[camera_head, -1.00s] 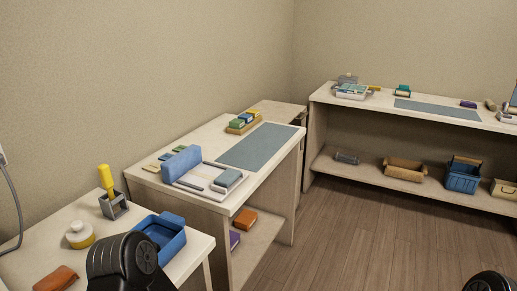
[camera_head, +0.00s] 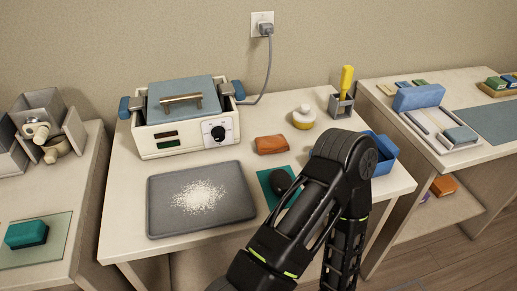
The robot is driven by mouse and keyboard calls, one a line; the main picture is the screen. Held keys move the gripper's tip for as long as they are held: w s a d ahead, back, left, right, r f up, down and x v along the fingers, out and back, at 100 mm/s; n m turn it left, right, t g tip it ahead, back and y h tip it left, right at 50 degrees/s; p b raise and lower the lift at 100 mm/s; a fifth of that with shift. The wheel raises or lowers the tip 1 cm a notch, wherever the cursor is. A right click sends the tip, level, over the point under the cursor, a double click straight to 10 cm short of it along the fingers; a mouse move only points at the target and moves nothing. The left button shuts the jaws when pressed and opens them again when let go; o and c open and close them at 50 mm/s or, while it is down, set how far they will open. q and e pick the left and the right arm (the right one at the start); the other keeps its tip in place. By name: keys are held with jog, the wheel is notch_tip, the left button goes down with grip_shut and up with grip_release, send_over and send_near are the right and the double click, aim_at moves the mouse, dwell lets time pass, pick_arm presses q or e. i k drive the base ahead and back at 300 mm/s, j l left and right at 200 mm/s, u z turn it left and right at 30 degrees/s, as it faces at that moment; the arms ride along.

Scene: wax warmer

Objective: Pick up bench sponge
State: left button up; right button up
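A teal, sponge-like block (camera_head: 27,233) lies on a pale green mat (camera_head: 62,232) on the left bench. A rust-brown, soft-looking block (camera_head: 271,144) lies on the middle bench behind the grey tray. I cannot tell for certain which of these is the bench sponge. One black arm of mine rises from the bottom edge and bends in front of the middle bench's right side.
The middle bench (camera_head: 130,210) holds a wax warmer (camera_head: 187,115), a grey tray (camera_head: 155,205) of white granules, a teal cloth (camera_head: 270,196), a yellow-banded jar (camera_head: 303,118), a yellow-handled tool (camera_head: 346,79) and a blue bin (camera_head: 384,160). A cord (camera_head: 268,75) runs to the wall.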

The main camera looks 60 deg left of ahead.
aim_at(34, 233)
jog(key=u, duration=3.8)
